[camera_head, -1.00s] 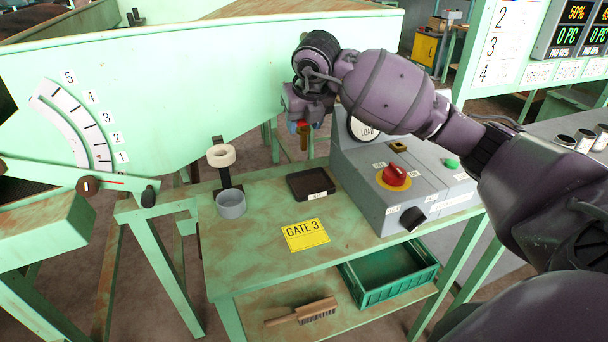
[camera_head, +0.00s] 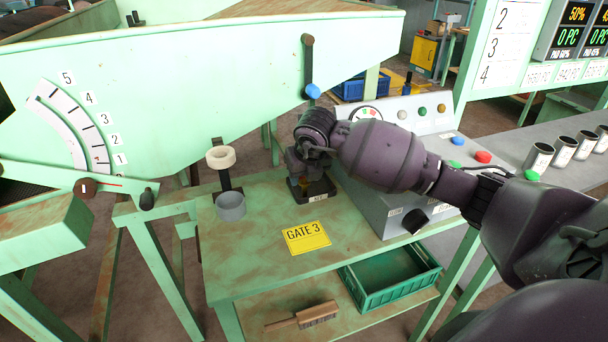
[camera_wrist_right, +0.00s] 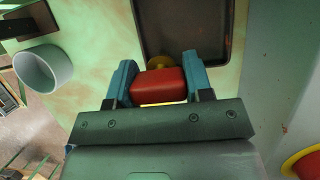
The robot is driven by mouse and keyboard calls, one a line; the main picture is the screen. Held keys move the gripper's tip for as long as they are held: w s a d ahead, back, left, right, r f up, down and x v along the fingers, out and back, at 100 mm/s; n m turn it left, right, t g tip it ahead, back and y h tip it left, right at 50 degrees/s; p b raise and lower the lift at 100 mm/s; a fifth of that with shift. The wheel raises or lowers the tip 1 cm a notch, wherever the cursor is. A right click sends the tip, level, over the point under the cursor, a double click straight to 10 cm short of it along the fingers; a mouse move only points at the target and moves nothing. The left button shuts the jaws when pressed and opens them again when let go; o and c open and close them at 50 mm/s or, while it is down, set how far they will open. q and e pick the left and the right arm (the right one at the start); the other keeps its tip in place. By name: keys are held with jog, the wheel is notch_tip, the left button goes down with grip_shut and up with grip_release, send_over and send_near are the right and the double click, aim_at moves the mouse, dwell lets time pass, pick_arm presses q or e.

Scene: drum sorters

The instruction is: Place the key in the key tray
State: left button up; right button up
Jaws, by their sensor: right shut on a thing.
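The key has a red block head (camera_wrist_right: 160,86) and a brass-coloured shank, seen only in part beyond the head. My right gripper (camera_wrist_right: 158,76) is shut on the red head, one blue finger on each side. In the head view my right gripper (camera_head: 304,182) is low over the dark, shallow key tray (camera_head: 327,188), which sits on the green bench and is partly hidden by the gripper. In the wrist view the brass part lies near the tray's edge (camera_wrist_right: 190,28). I cannot tell whether the key touches the tray. My left gripper is not in view.
A grey cup (camera_head: 230,205) and a white ring on a post (camera_head: 220,157) stand left of the tray. A grey control box (camera_head: 400,215) stands close on the right. A green crate (camera_head: 390,277) and a brush are below.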

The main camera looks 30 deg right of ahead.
jog(key=shift+f, duration=0.1)
jog(key=o, duration=0.9)
jog(key=shift+o, duration=0.2)
jog(key=shift+r, duration=0.2)
jog(key=p+v, duration=0.1)
jog(key=v, duration=1.1)
jog(key=shift+s+f, duration=0.1)
jog(key=shift+f, duration=0.05)
